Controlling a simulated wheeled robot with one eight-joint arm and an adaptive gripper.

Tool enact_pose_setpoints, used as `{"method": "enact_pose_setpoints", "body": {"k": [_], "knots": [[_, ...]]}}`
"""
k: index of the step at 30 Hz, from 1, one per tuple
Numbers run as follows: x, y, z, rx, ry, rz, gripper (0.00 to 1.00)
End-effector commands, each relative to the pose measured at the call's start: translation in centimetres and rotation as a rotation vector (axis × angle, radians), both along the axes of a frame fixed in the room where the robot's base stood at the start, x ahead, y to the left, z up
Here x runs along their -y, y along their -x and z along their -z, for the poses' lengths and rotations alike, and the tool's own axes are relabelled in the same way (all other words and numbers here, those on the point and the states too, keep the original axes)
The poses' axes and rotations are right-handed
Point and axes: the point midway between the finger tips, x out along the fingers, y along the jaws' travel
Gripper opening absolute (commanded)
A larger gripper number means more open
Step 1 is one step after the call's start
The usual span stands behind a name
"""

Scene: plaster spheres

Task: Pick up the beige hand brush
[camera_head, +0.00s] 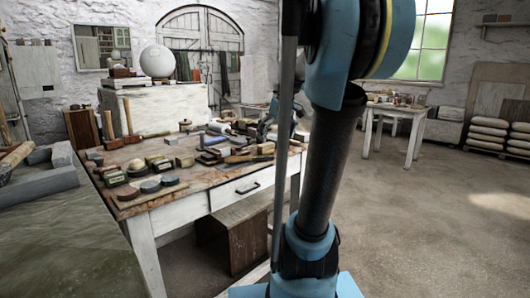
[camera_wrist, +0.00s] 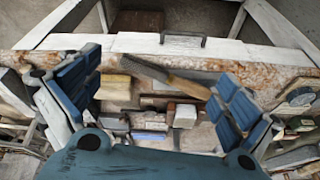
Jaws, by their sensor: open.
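My gripper (camera_wrist: 158,76) is open and empty in the wrist view, its blue-padded fingers apart above the workbench. Between the fingers lies a long tool with a beige wooden handle (camera_wrist: 188,87) and a dark, narrow part; it looks most like the hand brush, but I cannot clearly see bristles. It also seems to show near the front edge in the head view (camera_head: 239,159). A cream block (camera_wrist: 115,89) lies beside the left finger. In the head view my gripper (camera_head: 277,128) is partly hidden behind my arm at the bench's right end.
The wooden workbench (camera_head: 150,201) is crowded with tools, blocks and round tins. A drawer handle (camera_wrist: 183,39) shows on its front. A mallet (camera_head: 129,124) stands upright at the back left. A white table (camera_head: 396,110) stands farther right; the floor between is clear.

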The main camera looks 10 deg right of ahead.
Motion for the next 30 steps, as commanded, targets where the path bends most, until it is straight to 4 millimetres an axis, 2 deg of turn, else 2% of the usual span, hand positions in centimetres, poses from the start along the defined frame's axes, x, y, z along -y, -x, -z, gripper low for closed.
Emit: {"method": "enact_pose_setpoints", "body": {"k": [1,3,9,12,16,20,30], "knots": [[0.4,-2.0,-1.1,0.009,-0.003,-0.020,0.98],[0.8,-4.4,-2.4,0.024,-0.005,-0.055,0.98],[2.0,-9.9,-4.9,0.061,-0.011,-0.134,0.98],[2.4,-11.6,-5.6,0.073,-0.011,-0.158,0.98],[2.7,-12.7,-6.0,0.082,-0.013,-0.175,0.98],[2.5,-13.4,-4.9,0.084,-0.012,-0.179,0.98],[1.2,-15.2,0.5,0.084,-0.012,-0.179,0.98]]}}
